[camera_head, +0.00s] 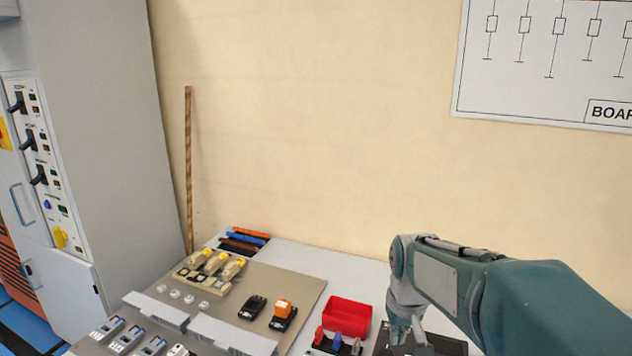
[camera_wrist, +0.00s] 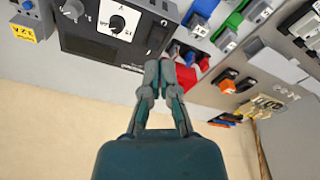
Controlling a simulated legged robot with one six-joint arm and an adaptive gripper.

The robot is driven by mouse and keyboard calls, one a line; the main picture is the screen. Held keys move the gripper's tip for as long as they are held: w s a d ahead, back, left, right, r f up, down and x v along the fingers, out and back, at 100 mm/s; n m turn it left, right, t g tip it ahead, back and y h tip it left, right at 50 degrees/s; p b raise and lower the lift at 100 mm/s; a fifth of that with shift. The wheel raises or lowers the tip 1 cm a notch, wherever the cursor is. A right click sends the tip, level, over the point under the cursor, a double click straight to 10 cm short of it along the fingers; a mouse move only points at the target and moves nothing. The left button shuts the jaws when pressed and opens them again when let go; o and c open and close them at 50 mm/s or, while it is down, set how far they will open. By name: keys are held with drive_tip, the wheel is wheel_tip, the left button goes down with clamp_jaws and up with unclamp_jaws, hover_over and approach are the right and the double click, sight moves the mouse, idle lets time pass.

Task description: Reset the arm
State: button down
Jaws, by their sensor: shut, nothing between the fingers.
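My arm reaches in from the right in the head view, with its wrist bent down over the bench. My gripper (camera_wrist: 170,68) shows in the wrist view with its fingertips together and nothing between them. In the head view my gripper (camera_head: 398,335) is partly hidden at the lower edge, beside a red bin (camera_head: 347,316). In the wrist view the fingertips appear in front of a black box with a rotary knob (camera_wrist: 117,22). I cannot tell whether they touch it.
A grey panel (camera_head: 305,290) carries switches, yellow-topped parts (camera_head: 216,262) and an orange-topped block (camera_head: 283,308). Coloured bars (camera_head: 244,240) lie at the back. A wooden stick (camera_head: 189,170) leans on the wall. A grey cabinet (camera_head: 105,110) stands left. Bare bench lies behind the bin.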

drive_tip(key=s+r+t, duration=0.2)
drive_tip(key=s, duration=0.7)
drive_tip(key=s+r+m+t, duration=0.1)
drive_tip(key=s+r+t, duration=0.1)
drive_tip(key=s, duration=0.8)
drive_tip(key=shift+r, duration=0.45)
drive_tip(key=shift+w, duration=0.1)
